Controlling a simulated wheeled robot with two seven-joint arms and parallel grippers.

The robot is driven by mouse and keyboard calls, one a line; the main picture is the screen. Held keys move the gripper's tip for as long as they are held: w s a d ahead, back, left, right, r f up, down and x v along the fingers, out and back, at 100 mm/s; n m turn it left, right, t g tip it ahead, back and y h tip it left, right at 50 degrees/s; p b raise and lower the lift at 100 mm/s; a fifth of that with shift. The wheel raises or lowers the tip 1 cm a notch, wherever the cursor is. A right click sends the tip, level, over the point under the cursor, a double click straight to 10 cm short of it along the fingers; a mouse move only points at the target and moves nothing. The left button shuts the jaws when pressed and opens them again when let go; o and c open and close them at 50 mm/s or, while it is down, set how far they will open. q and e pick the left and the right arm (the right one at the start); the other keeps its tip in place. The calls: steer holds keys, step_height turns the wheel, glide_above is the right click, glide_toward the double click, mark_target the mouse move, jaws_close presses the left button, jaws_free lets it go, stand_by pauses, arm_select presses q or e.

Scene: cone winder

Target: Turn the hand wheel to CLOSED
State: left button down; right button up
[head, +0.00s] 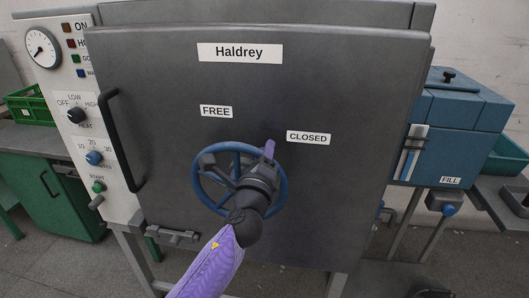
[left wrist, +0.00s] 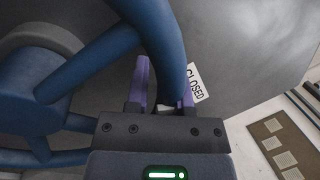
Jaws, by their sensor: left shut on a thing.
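The blue hand wheel (head: 199,184) is mounted on the grey door (head: 350,170) in the head view. A FREE label (head: 216,111) is above it and a CLOSED label (head: 308,137) is to its upper right. My left gripper (head: 269,150) is at the wheel's upper right, just left of and below the CLOSED label. In the left wrist view the gripper's purple fingers (left wrist: 165,85) are on both sides of the blue wheel rim (left wrist: 158,25), shut on it. The gripper and arm hide the wheel's right and lower parts. My right gripper is not in view.
A black door handle (head: 112,140) and a white control panel (head: 75,120) with knobs are left of the wheel. A blue unit (head: 455,150) with a FILL label stands at the right. The door around the wheel is mostly clear.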

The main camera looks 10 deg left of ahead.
arm_select(q)
steer(key=shift+c, duration=2.4)
jaws_free()
steer(key=shift+s+f, duration=0.1)
steer(key=p+v, duration=0.1)
steer(key=v, duration=0.8)
steer(key=shift+s, duration=0.3)
steer(key=shift+a+f, duration=0.1)
